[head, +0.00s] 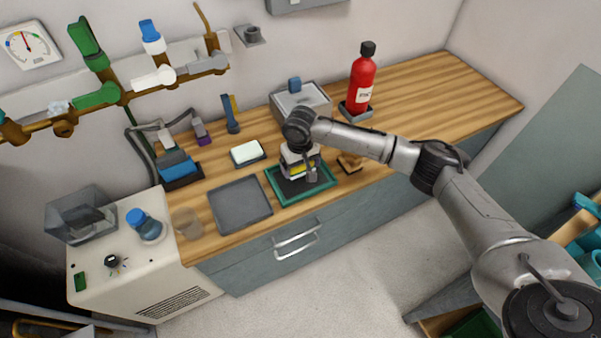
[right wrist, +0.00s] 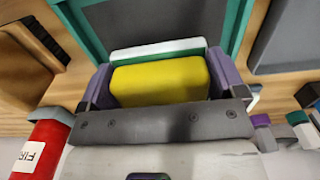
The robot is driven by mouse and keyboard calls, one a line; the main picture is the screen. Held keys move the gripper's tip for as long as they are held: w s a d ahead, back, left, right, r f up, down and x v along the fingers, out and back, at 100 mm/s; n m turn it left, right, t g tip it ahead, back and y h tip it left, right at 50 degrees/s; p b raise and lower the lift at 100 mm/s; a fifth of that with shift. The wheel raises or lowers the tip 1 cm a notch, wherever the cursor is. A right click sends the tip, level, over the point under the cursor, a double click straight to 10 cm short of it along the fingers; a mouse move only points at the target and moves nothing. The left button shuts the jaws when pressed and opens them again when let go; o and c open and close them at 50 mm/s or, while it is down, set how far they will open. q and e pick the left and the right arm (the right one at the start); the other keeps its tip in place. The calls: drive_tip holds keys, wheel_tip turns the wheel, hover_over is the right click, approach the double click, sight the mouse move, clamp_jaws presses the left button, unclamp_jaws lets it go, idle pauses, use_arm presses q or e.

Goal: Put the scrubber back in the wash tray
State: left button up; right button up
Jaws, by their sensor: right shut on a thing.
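My right gripper (head: 301,170) is over the green-rimmed tray (head: 286,200), which I take for the wash tray. Its purple-grey fingers are shut on a yellow block, the scrubber (right wrist: 160,82). In the right wrist view a white strip with a green edge shows along the block's far side. The scrubber is partly hidden by the gripper in the head view. The tray's green rim (right wrist: 238,38) and dark floor show beyond it in the right wrist view. I cannot tell whether the scrubber touches the tray floor. My left gripper is not in view.
A grey tray (head: 240,206) lies left of the green one. A brown brush-like block (head: 350,162) lies to its right. A red bottle (head: 360,82) stands behind, near a grey box (head: 303,100). A white block (head: 246,151) sits on a dark dish. The right end of the counter is clear.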

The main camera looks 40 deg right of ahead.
sight(301, 178)
wheel_tip(301, 178, down, 4)
drive_tip(key=shift+r+b, duration=0.1)
drive_tip(key=shift+b, duration=0.35)
drive_tip(key=o, duration=0.6)
drive_tip(key=shift+c, duration=0.2)
